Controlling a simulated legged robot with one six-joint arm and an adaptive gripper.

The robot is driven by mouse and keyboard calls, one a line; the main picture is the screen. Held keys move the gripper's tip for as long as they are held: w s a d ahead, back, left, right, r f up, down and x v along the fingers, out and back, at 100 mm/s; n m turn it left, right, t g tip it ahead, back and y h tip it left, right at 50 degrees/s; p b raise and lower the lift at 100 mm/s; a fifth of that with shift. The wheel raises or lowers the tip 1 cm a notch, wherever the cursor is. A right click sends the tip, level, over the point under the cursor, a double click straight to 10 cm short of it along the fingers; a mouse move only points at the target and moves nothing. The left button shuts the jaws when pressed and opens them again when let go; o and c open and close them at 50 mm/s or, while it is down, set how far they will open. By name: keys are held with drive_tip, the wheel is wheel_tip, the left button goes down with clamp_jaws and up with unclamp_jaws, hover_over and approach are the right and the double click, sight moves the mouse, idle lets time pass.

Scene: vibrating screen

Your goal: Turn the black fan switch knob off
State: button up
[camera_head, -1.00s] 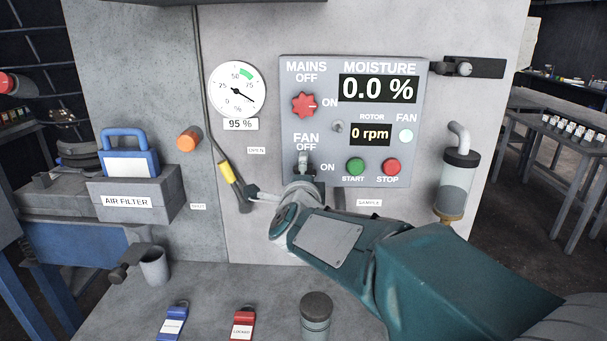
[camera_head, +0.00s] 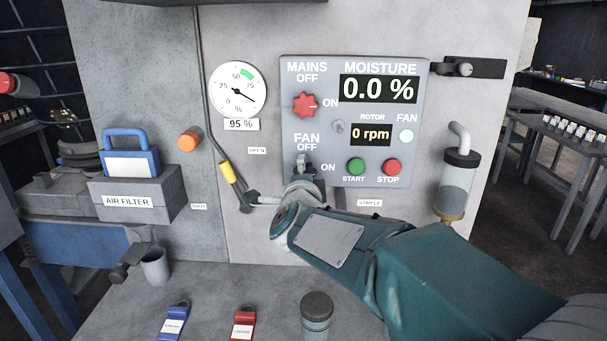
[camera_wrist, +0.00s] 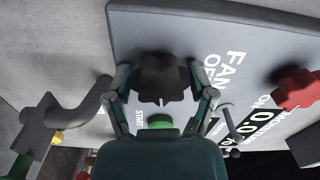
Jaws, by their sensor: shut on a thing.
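The black fan switch knob (camera_wrist: 162,78) sits on the grey control panel (camera_wrist: 150,22), between the two fingers of my gripper (camera_wrist: 163,82) in the wrist view. The fingers are closed on its sides. A pale pointer line at the knob's edge points toward the bottom of that picture. In the head view my gripper (camera_head: 303,170) is at the panel's lower left, just under the FAN OFF lettering, and hides most of the knob.
The red mains knob (camera_head: 305,104) is above the fan knob. The green START button (camera_head: 356,167) and red STOP button (camera_head: 392,167) are to its right. The panel reads 0.0 % and 0 rpm. A yellow-sleeved lever (camera_head: 232,180) hangs left of my gripper.

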drive_tip(key=n, duration=0.4)
drive_tip(key=shift+f, duration=0.25)
drive_tip(key=n, duration=0.8)
drive_tip(key=shift+n, duration=2.2)
drive_tip(key=shift+r, duration=0.1)
drive_tip(key=o, duration=1.1)
drive_tip(key=shift+a, duration=0.1)
